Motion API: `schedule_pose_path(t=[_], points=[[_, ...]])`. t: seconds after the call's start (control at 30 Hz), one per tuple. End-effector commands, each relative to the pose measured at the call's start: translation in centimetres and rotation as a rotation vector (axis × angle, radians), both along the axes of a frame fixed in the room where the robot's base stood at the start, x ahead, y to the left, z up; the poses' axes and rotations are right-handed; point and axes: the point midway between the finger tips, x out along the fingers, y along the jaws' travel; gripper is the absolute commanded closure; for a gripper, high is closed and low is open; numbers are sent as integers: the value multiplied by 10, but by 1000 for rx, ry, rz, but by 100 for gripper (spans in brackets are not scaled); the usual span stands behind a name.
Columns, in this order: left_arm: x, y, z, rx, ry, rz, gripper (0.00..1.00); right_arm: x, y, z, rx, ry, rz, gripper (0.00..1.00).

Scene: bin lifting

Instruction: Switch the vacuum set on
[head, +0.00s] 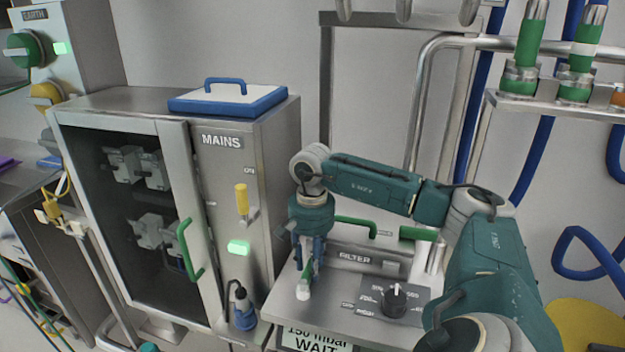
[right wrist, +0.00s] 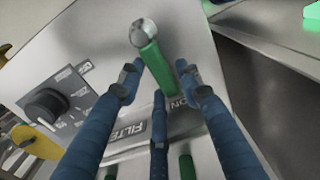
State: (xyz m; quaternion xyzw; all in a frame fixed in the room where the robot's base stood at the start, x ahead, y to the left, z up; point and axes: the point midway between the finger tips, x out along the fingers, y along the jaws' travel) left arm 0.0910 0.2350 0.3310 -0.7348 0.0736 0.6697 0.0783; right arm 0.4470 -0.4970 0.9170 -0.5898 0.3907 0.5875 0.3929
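The vacuum set (head: 330,317) is a steel box with a FILTER label, a black dial knob (head: 395,300) and a display (head: 316,340) reading WAIT. A green lever with a pale round end (head: 303,292) stands on its left part, and it also shows in the right wrist view (right wrist: 150,55). My right gripper (head: 306,272) points down over this lever. In the right wrist view its fingertips (right wrist: 158,80) are spread around the green lever; contact is not clear. My left gripper is not in view.
The MAINS cabinet (head: 222,170) stands to the left, with a yellow lever (head: 241,198), lit green lamp (head: 239,247) and green door handle (head: 188,250). A blue plug (head: 242,310) is close left of the vacuum set. Pipes and blue hoses (head: 475,110) are behind.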

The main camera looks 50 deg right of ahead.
Motion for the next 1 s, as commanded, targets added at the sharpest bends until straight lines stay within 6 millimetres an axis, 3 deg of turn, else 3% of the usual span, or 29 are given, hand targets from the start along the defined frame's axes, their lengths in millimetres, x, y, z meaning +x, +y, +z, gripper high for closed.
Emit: schedule_pose_path(t=[0.3,0.43,0.8,1.0], points=[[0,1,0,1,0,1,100,-1,0,0,0,2,-4,54],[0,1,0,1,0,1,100,0,0,9,0,1,-4,54],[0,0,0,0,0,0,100,1,0,83,1,-4,-3,54],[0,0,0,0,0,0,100,1,0,112,0,-2,-2,54]])
